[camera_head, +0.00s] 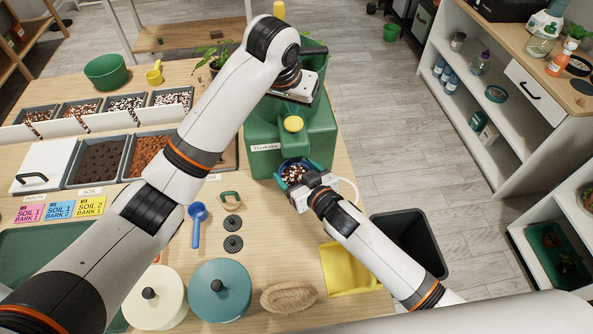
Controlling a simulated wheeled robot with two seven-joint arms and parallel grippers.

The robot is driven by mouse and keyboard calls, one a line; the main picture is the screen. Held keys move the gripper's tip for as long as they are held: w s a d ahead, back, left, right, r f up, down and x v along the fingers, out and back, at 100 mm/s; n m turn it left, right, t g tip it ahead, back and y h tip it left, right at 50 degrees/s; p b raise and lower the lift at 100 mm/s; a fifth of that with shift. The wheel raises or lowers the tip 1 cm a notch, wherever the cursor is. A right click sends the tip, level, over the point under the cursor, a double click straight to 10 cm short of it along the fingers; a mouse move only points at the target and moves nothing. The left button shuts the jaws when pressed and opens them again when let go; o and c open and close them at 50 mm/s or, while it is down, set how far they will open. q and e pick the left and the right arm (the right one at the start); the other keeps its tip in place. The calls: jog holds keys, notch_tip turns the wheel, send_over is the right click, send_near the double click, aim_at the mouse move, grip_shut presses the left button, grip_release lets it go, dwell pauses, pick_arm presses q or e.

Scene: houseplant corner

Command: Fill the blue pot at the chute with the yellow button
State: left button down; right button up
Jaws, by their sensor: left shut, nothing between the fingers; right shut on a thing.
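The green dispenser (318,130) stands at the table's right edge, with a round yellow button (293,124) on its front. The blue pot (281,171) sits in the opening under the button, and a brown and white mix shows inside it. My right gripper (304,182) is shut on the blue pot at its near right side. My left gripper (299,92) is shut and empty, above and behind the yellow button and apart from it in the picture. Its fingertips are hard to make out, and my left arm hides part of the dispenser.
Soil bins (97,160) line the left. A blue scoop (198,222), dark discs (233,232), lidded cream (155,298) and teal (219,290) pots, a wooden dish (289,297) and a yellow tray (347,268) are nearer. A black bin (432,238) stands beyond the right edge.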

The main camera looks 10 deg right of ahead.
pick_arm(q)
jog(key=shift+r, duration=0.65)
jog(key=shift+s+r, duration=0.1)
jog(key=shift+r, duration=0.2)
jog(key=v, duration=1.1)
jog(key=shift+r, duration=0.2)
jog(key=shift+s, duration=0.1)
pick_arm(e)
jog(key=shift+s, duration=0.1)
pick_arm(q)
jog(key=shift+a+r+p, duration=0.1)
jog(key=shift+r+p, duration=1.3)
pick_arm(e)
jog(key=s, duration=1.3)
jog(key=shift+w, duration=0.1)
